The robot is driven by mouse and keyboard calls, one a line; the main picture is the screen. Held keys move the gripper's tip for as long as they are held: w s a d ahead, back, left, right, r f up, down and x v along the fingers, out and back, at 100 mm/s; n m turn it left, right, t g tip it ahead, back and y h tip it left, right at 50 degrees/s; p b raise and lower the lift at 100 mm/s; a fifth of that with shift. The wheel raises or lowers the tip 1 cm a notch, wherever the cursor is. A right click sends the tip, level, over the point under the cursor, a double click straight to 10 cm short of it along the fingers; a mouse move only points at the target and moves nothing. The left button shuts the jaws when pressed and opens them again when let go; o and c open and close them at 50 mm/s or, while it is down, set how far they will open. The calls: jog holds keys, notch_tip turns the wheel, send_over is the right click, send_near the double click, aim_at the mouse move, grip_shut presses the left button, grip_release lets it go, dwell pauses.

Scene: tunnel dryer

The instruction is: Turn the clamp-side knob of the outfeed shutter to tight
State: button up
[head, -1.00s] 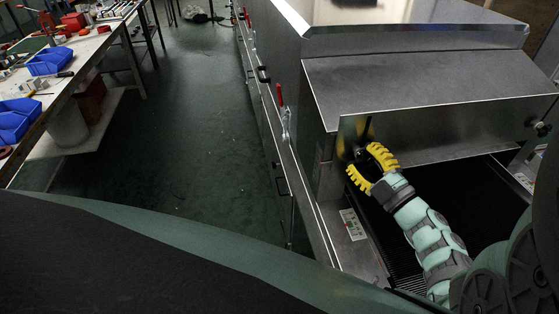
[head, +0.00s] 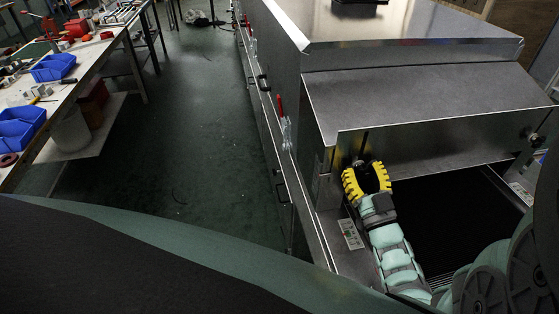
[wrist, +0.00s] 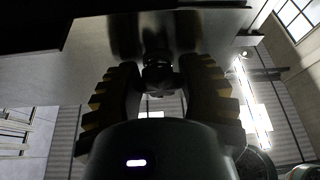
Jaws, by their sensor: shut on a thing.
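The outfeed shutter is a grey sheet-metal flap (head: 430,128) over the dark opening of the dryer. A dark knob (wrist: 158,74) at its left end, the side with the red clamp handle, sits between my fingers in the wrist view. My gripper (head: 364,165), with yellow ribbed fingers, is shut on this knob; in the head view the fingers mostly hide it. A second dark knob (head: 535,139) is at the shutter's right end, apart from my gripper. The knob's tightness cannot be read from the pictures.
A red clamp handle (head: 280,105) stands on the dryer's left side. A small label plate (head: 350,233) lies left of my arm. A workbench (head: 60,100) with blue bins is at the far left. The green floor (head: 200,130) between is clear.

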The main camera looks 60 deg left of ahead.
jog(key=shift+m+t, duration=0.4)
jog(key=shift+m, duration=0.8)
jog(key=o, duration=1.2)
jog(key=shift+o, duration=0.2)
jog(key=v, duration=0.7)
jog(key=shift+s+d, duration=0.15)
jog(key=shift+d, duration=0.1)
jog(key=shift+p, duration=0.3)
